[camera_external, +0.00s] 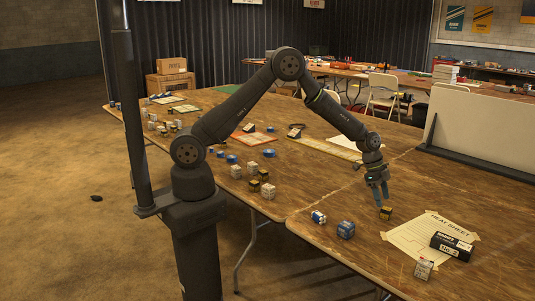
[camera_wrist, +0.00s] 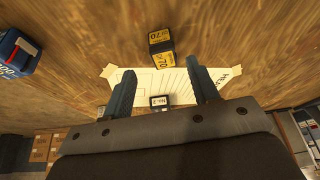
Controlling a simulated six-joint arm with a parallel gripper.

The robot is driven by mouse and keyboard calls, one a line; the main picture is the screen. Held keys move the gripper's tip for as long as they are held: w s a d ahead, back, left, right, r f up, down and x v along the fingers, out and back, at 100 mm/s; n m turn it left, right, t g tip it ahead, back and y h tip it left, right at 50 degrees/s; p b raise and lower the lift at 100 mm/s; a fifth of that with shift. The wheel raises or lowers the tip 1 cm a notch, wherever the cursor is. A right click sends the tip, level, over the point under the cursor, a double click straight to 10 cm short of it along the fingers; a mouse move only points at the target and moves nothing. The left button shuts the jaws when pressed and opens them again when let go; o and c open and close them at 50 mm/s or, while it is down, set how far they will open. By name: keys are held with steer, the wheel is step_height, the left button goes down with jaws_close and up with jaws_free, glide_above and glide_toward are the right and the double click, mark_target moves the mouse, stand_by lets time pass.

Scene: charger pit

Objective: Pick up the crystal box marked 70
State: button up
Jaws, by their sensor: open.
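The crystal box marked 70 (camera_wrist: 162,46) is a small black and yellow cube with "70" showing on two faces in the wrist view. In the external view the black and yellow box (camera_external: 387,213) stands on the wooden table, just below my fingertips. My gripper (camera_external: 380,204) points down close beside this box. In the wrist view my gripper (camera_wrist: 162,72) is open, with nothing between its two blue-grey fingers. The box appears beyond the fingertips, roughly centred between them. I cannot tell the exact gap.
A heat sheet (camera_external: 428,240) lies nearby with a black box (camera_external: 451,246) on it. A blue box (camera_external: 346,229), a blue and white box (camera_external: 318,217) and a pale box (camera_external: 423,269) stand around. More small boxes lie farther left. A white board (camera_external: 485,125) stands at the right.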

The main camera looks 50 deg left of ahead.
mark_target(387, 208)
steer(key=shift+w+x, duration=0.1)
steer(key=shift+x, duration=1.4)
steer(key=shift+w+x, duration=0.15)
steer(key=shift+x, duration=1.35)
steer(key=shift+d, duration=0.1)
steer(key=c, duration=1)
steer(key=shift+r, duration=0.15)
steer(key=shift+c, duration=0.2)
